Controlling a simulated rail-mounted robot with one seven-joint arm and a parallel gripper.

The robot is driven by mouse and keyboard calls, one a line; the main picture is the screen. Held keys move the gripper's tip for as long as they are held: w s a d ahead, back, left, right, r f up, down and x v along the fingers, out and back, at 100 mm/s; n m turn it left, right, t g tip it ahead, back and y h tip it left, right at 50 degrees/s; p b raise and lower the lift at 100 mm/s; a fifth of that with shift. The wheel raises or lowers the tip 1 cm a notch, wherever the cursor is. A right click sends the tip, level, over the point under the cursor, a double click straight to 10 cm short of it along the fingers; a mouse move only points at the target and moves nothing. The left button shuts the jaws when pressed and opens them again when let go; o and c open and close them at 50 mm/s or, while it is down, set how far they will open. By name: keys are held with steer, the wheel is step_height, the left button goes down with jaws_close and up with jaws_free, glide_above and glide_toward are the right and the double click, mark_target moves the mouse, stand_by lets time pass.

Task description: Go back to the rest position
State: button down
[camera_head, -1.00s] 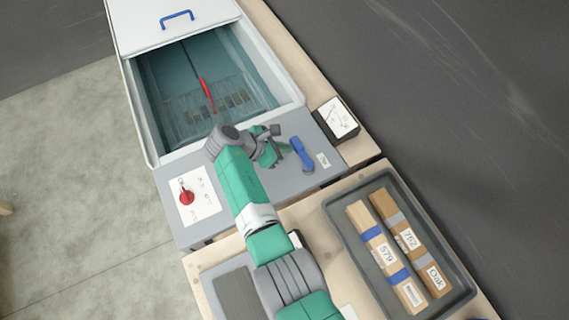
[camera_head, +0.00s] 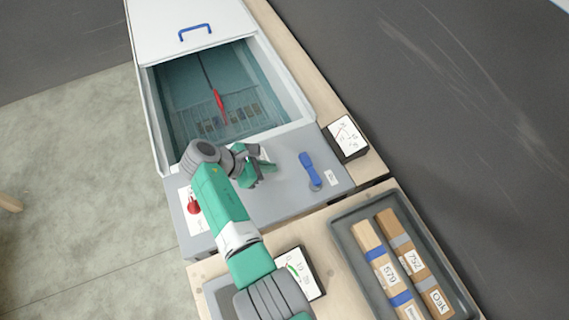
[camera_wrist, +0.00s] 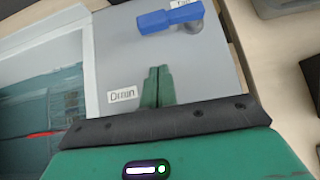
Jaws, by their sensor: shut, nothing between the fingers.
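My gripper (camera_head: 262,172) is above the grey front panel (camera_head: 285,205) of the white box, in front of its open chamber. In the wrist view the two green fingertips (camera_wrist: 157,86) are together with nothing between them. A blue lever (camera_head: 311,170) on the panel lies to the right of my gripper and apart from it. The lever also shows in the wrist view (camera_wrist: 170,17), beyond the fingertips. A label (camera_wrist: 123,94) reading what looks like "Drain" is on the panel left of the fingers.
A red piece (camera_head: 219,100) is inside the chamber. A red knob (camera_head: 194,206) is partly behind my arm. A gauge (camera_head: 346,137) stands right of the box. A grey tray (camera_head: 349,245) holds labelled wood blocks (camera_head: 384,268).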

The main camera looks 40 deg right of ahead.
steer(key=v, duration=0.5)
steer(key=shift+a+r+p, duration=0.15)
steer(key=shift+a+p, duration=0.1)
steer(key=shift+p, duration=0.05)
